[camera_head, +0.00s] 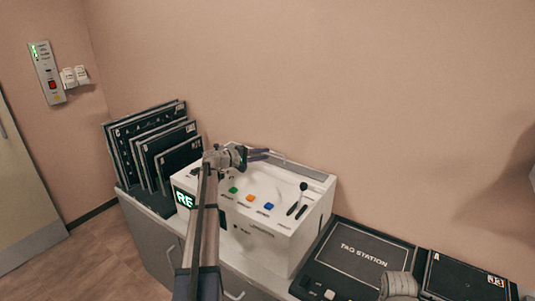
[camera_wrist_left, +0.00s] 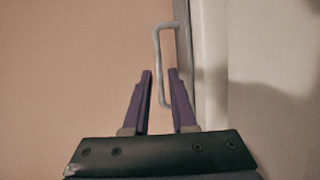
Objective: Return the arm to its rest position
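My left arm comes up from the bottom of the head view, and its left gripper (camera_head: 268,153) is over the back of the white console (camera_head: 272,231). The left wrist view shows its two purple fingers (camera_wrist_left: 160,72) apart, with a gap between them. A grey bar handle (camera_wrist_left: 158,62) on a pale panel shows between and beyond the fingers. The lower part of the handle runs behind the right-hand finger. No contact with the fingers is clear.
Black panels (camera_head: 162,143) stand in a rack left of the console. A small lever (camera_head: 303,187) and coloured buttons are on its top. Right of it lie a black tag station (camera_head: 362,255) and a black panel (camera_head: 462,281). The wall is close behind.

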